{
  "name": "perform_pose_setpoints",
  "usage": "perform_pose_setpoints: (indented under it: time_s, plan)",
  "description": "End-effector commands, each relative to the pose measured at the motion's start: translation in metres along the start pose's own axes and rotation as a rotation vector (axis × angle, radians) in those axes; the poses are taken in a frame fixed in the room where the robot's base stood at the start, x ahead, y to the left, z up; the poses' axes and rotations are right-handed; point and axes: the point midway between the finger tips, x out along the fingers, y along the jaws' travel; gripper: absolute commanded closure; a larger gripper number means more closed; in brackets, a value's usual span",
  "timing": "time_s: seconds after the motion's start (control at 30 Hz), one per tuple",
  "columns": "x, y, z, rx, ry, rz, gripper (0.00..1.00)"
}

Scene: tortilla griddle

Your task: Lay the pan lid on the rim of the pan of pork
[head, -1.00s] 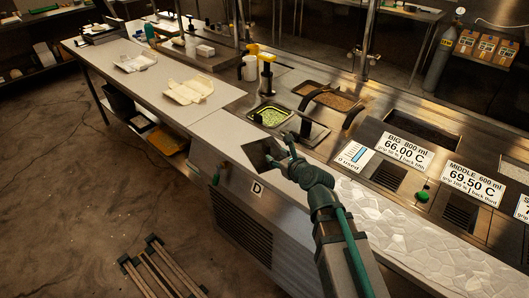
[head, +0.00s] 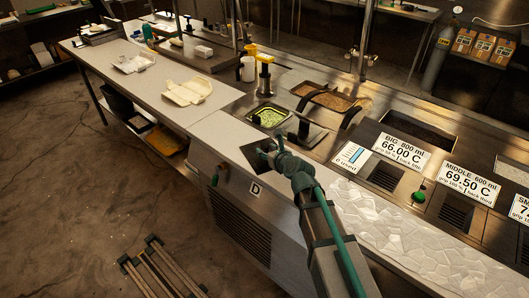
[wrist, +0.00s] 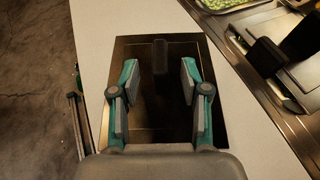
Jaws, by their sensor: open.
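The pan lid (head: 251,158) is a dark, flat metal plate lying on the pale counter. In the wrist view the lid (wrist: 218,115) fills the middle, with an upright black handle (wrist: 160,56). My gripper (head: 264,150) is over the lid. In the wrist view my gripper (wrist: 160,78) is open and empty, one finger each side of the handle's line; I cannot tell whether the handle is fully between the fingertips. The pan of pork (head: 325,97) is a brown-filled pan sunk in the steel top, farther back and right, with a dark curved handle across its right side.
A pan of green filling (head: 268,116) lies between lid and pork. A dark-handled metal plate (head: 308,133) sits right of it. Signs (head: 403,150) line the right side. The pale counter at left holds wrappers (head: 187,92).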

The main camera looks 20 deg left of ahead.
Motion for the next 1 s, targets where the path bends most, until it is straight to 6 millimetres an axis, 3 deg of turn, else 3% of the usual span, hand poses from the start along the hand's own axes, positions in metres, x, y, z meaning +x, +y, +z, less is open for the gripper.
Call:
perform_pose_setpoints:
  time_s: [0.17, 0.43, 0.7, 1.0]
  plan:
    - [0.024, -0.001, 0.002, -0.001, 0.001, 0.001, 0.54]
    - [0.026, 0.0, 0.0, -0.001, 0.0, 0.0, 0.54]
    - [0.025, -0.001, 0.0, -0.001, 0.0, 0.0, 0.99]
    - [0.025, -0.001, 0.001, -0.001, 0.0, 0.0, 1.0]
